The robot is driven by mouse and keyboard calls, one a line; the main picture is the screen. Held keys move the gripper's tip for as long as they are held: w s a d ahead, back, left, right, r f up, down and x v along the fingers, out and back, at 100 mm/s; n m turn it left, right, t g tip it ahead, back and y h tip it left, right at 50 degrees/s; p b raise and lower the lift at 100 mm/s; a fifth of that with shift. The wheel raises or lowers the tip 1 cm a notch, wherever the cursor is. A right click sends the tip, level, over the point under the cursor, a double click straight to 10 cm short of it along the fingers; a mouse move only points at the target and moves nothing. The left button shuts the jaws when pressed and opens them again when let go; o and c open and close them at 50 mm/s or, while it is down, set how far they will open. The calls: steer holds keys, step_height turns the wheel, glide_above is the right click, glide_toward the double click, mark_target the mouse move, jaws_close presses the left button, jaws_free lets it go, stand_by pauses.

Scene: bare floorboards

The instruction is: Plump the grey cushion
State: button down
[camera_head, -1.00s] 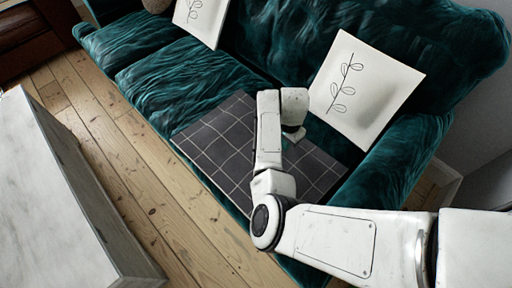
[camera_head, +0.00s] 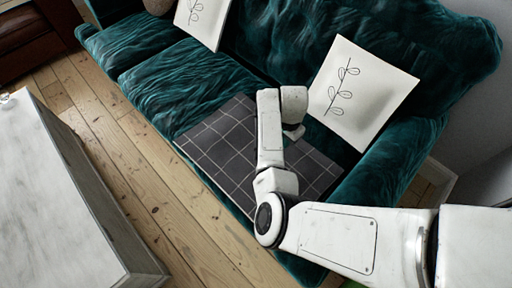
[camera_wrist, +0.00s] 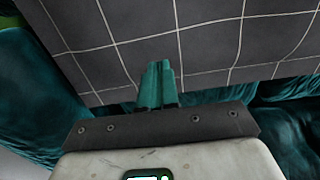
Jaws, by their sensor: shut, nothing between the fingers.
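The grey cushion (camera_head: 212,137) is dark grey with a white grid pattern. It lies flat on the seat at the near right end of the teal sofa. My arm crosses over it in the head view and hides part of its middle. My gripper (camera_wrist: 158,68) shows in the wrist view with its teal fingers together and nothing between them. The gridded cushion (camera_wrist: 200,40) spreads beyond the fingertips there. I cannot tell whether the fingertips touch it.
The teal sofa (camera_head: 172,82) fills the upper part of the head view. A white cushion with a leaf drawing (camera_head: 375,88) leans near its right arm, and a similar one (camera_head: 202,18) stands farther left. A pale table (camera_head: 50,200) is at left, with bare floorboards (camera_head: 150,180) between.

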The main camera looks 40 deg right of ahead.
steer(key=a+p, duration=0.3)
steer(key=s+a+p, duration=0.1)
steer(key=a+p, duration=0.1)
steer(key=a, duration=0.2)
steer(key=s+a+p, duration=0.1)
steer(key=a+p, duration=0.2)
steer(key=a, duration=0.1)
steer(key=shift+r+p, duration=0.25)
steer(key=shift+p, duration=0.1)
steer(key=shift+a+f, duration=0.25)
steer(key=shift+a, duration=0.05)
steer(key=shift+f+b, duration=1.6)
steer(key=shift+f, duration=0.5)
steer(key=shift+r, duration=0.15)
step_height(320, 180, up, 4)
steer(key=p, duration=0.5)
steer(key=shift+r, duration=0.1)
